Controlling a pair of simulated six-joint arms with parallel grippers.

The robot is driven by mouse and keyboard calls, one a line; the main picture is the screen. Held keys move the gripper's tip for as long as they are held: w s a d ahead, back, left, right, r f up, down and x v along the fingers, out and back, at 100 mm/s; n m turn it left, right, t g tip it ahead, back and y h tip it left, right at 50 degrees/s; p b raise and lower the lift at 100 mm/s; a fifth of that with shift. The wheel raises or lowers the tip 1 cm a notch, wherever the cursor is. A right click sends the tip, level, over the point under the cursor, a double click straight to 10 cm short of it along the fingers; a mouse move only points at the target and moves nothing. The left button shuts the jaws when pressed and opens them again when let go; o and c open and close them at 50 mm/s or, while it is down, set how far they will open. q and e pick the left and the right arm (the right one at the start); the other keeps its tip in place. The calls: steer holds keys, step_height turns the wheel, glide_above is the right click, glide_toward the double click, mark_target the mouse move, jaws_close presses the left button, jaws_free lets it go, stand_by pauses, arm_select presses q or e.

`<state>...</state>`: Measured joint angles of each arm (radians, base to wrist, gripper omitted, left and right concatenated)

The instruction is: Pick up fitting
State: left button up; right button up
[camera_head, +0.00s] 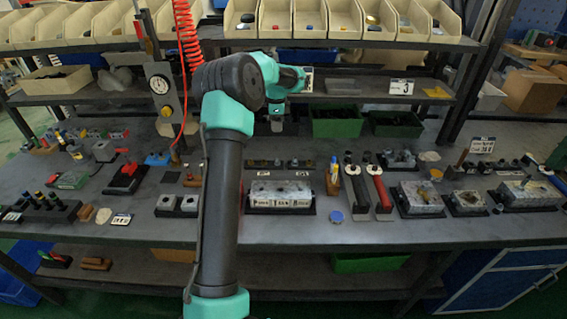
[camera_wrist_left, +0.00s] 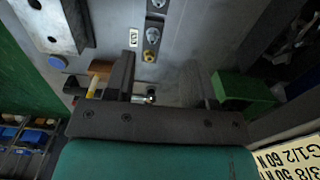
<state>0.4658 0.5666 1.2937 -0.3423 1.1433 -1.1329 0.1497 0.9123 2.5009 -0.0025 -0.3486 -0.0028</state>
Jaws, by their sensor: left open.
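My left gripper (camera_head: 277,122) hangs over the back of the bench in the head view, mostly hidden behind my own wrist. In the left wrist view my left gripper (camera_wrist_left: 160,85) has its two dark fingers spread apart. A small metal fitting (camera_wrist_left: 150,98) with a pale, shiny end shows low between the fingers, partly hidden by the gripper body; I cannot tell its full shape. No contact with the fingers is visible. Near it a dark strip (camera_wrist_left: 154,32) holds silvery fittings and a brass-coloured one (camera_wrist_left: 149,57).
A wooden block (camera_wrist_left: 100,68) lies beside one finger, and a green bin (camera_wrist_left: 238,88) is beside the other.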

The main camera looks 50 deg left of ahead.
arm_select(q)
glide_toward(277, 158)
steer(key=f, duration=0.5)
steer(key=shift+w+a+f, duration=0.1)
steer(key=shift+w+f, duration=0.1)
steer(key=shift+w, duration=0.05)
steer(key=shift+s+f, duration=0.15)
steer(key=shift+f, duration=2.4)
jaws_close()
